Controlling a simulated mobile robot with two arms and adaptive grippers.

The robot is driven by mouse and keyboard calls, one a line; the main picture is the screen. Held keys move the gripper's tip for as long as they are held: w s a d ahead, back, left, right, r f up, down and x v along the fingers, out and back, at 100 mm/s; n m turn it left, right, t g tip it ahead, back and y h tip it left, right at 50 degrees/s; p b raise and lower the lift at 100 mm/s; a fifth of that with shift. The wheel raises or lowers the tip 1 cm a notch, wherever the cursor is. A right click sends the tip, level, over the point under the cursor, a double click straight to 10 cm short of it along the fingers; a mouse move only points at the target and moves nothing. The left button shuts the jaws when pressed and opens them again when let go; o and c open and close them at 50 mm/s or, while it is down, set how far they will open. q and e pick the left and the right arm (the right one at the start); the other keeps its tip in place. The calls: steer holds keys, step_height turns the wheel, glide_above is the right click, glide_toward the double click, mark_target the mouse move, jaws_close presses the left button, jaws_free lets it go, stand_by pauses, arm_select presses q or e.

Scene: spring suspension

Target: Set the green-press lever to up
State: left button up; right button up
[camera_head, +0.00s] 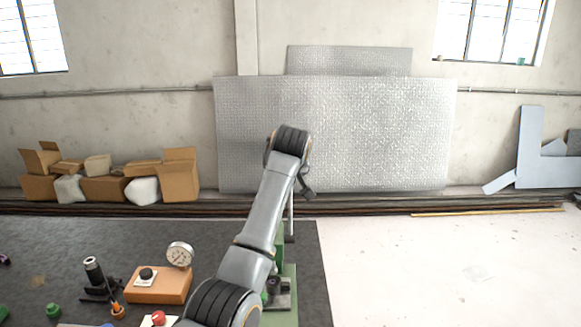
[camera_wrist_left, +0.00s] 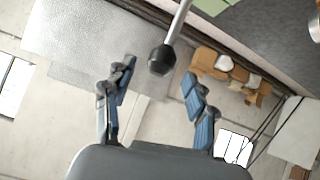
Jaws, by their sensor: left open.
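The green press (camera_head: 291,270) stands at the right edge of the dark table, largely hidden behind my left arm. In the left wrist view its lever is a grey rod ending in a black ball knob (camera_wrist_left: 162,60). The knob appears between the fingertips of my left gripper (camera_wrist_left: 159,70), which is open with blue-padded fingers apart on either side. No finger visibly touches the knob; the depth between them is hard to judge. In the head view my left gripper is mostly hidden behind its wrist, and the lever's angle cannot be told. My right gripper is not in view.
A black cylindrical tool (camera_head: 93,270) and green knobs (camera_head: 53,311) lie further left. Cardboard boxes (camera_head: 103,188) and metal sheets (camera_head: 370,135) are by the far wall. The floor at right is clear.

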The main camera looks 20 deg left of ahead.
arm_select(q)
steer(key=v, duration=0.6)
steer(key=shift+s+r, duration=0.25)
steer(key=shift+d, duration=0.1)
